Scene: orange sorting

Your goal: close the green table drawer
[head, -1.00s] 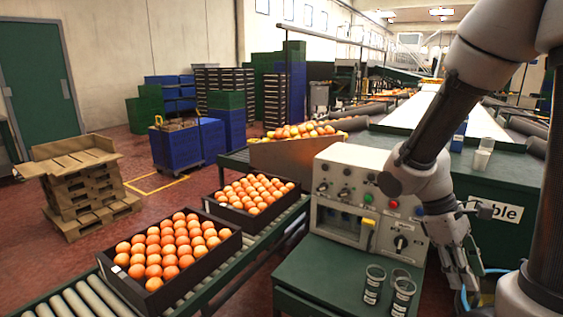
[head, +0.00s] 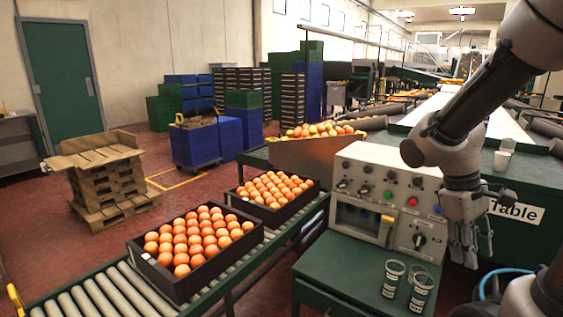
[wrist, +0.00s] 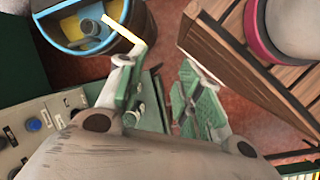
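A green table (head: 350,268) stands at the front right, below the control box. I cannot make out a separate drawer front or handle on it in the head view. My gripper (head: 470,256) hangs fingers-down just right of the control box, beyond the table's right edge. In the wrist view my gripper (wrist: 162,100) has its two green-padded fingers apart with nothing between them. A green surface (wrist: 95,108) lies beside the left finger there; whether it is part of the drawer I cannot tell.
The control box (head: 375,200) stands behind the table top, which holds three cups (head: 408,280). Crates of oranges (head: 195,270) rest on the roller conveyor at left. A green bench labelled "Table" (head: 520,235) is at right. A blue-rimmed bin (wrist: 85,25) and wooden slats (wrist: 245,65) show near my fingers.

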